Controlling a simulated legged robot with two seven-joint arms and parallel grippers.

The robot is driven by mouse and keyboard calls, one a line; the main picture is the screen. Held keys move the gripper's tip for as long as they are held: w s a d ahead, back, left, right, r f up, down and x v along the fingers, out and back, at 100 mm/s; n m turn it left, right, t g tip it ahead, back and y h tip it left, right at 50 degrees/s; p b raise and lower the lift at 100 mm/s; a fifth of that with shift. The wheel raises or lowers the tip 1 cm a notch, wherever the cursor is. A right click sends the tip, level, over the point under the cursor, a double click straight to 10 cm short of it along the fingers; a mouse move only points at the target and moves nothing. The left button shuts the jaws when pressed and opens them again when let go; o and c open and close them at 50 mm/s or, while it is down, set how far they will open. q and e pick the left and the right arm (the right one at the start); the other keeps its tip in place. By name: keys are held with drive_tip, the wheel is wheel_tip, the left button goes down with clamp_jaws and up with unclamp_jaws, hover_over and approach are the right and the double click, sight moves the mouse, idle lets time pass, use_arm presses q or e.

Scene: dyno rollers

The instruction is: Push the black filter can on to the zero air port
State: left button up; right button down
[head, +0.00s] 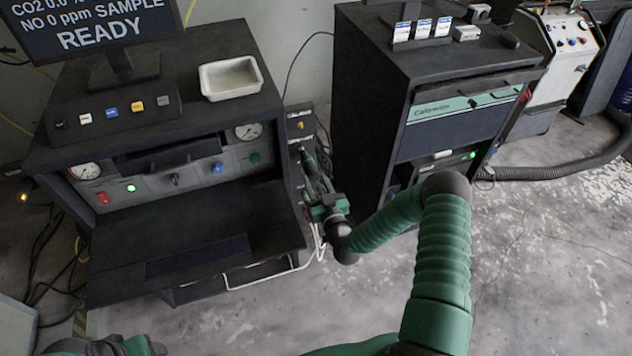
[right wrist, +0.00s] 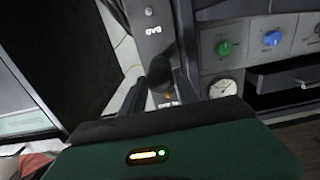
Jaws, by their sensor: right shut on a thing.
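A narrow grey port panel (head: 300,124) with an orange knob stands at the right side of the dark console. My right gripper (head: 311,168) is at the front of this panel, pointing toward it. It is shut on a dark object that looks like the black filter can (right wrist: 160,72), seen in the right wrist view between the fingers and against the panel (right wrist: 150,18). The zero air port itself is hidden, and I cannot tell whether the can touches it. My left gripper (head: 112,346) is at the bottom left edge, partly cut off, far from the panel.
The console (head: 190,225) has gauges, coloured buttons and a white tray (head: 231,78) on top. A dark cabinet (head: 372,80) stands close to the right of the panel, leaving a narrow gap. Thin cables hang below my right gripper. Open floor lies in front.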

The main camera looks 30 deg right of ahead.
drive_tip(key=shift+w, duration=0.25)
drive_tip(key=shift+w+d, duration=0.1)
drive_tip(key=shift+w, duration=0.2)
drive_tip(key=c, duration=0.8)
unclamp_jaws()
drive_tip(key=shift+c, duration=0.2)
